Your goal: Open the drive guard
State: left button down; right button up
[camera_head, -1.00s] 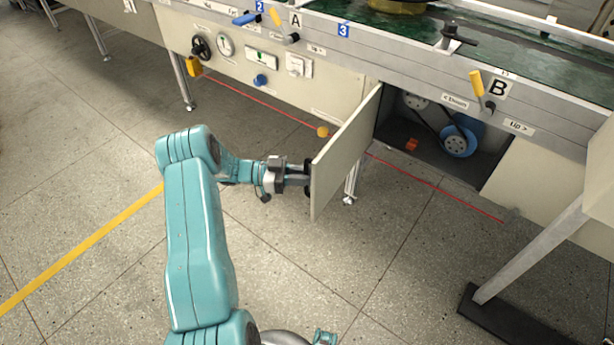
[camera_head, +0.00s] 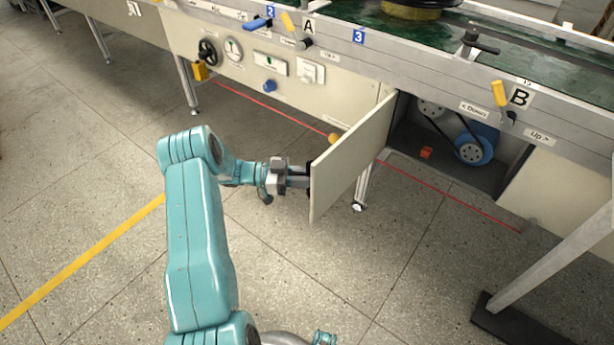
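The drive guard is a pale flat panel (camera_head: 350,160) hinged at the right part of the conveyor's front. It stands swung out from the frame, with an orange knob (camera_head: 334,138) near its upper left side. Behind it the drive bay (camera_head: 405,145) is exposed, with a blue pulley (camera_head: 473,148), a dark belt and a small orange-red block (camera_head: 426,153). My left gripper (camera_head: 300,180) is at the panel's free edge, on its left side, and appears to touch it. Its fingertips are partly hidden by the panel, so its opening is unclear. My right gripper is out of view.
The conveyor (camera_head: 440,70) runs across the top, with levers marked A and B. A grey slanted leg (camera_head: 550,260) with a dark foot stands at right. A table leg (camera_head: 362,188) is behind the panel. The tiled floor in front is clear.

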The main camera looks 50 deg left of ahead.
pick_arm(q)
jog(key=shift+w, duration=0.1)
jog(key=c, duration=1.2)
grip_release()
jog(key=shift+c, duration=0.2)
jog(key=p+v, duration=0.1)
jog(key=v, duration=1.5)
jog(key=shift+s, duration=0.2)
jog(key=shift+a+r, duration=0.1)
jog(key=shift+a, duration=0.05)
